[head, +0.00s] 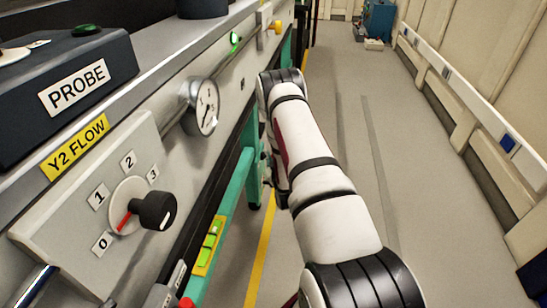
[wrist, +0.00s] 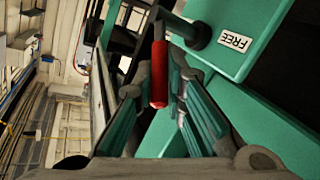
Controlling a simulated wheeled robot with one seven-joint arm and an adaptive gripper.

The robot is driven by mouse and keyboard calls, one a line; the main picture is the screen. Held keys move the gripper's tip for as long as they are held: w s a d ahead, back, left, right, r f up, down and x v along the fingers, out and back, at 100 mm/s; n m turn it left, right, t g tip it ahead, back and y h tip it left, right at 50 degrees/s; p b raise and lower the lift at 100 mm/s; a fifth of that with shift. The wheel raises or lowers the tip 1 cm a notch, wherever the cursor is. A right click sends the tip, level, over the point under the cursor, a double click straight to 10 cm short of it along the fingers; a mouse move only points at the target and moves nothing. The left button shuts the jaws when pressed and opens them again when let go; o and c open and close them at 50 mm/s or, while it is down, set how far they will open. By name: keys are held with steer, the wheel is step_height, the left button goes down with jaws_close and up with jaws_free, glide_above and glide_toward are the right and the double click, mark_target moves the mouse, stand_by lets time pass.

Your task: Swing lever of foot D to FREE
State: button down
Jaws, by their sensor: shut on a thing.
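In the wrist view, a lever with a red grip (wrist: 159,70) joins a dark pivot on a teal block (wrist: 222,68). A white FREE label (wrist: 235,41) is on that block, to the right of the pivot. My gripper (wrist: 165,84) is shut on the red grip, with one finger on each side of it. The lever is not at the label in this view. No letter D is readable. In the head view my arm hides the gripper and the lever.
In the head view, the teal frame (head: 237,185) runs under the bench, which carries a gauge (head: 204,108) and a Y2 FLOW knob (head: 156,210). The grey aisle floor (head: 350,130) is clear to the right of my arm. A railed wall (head: 470,105) bounds it.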

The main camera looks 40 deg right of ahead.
steer(key=c, duration=1.6)
jaws_free()
steer(key=shift+c, duration=0.2)
steer(key=shift+s, duration=0.1)
steer(key=v, duration=1.1)
steer(key=shift+s+a, duration=0.2)
steer(key=shift+s, duration=0.15)
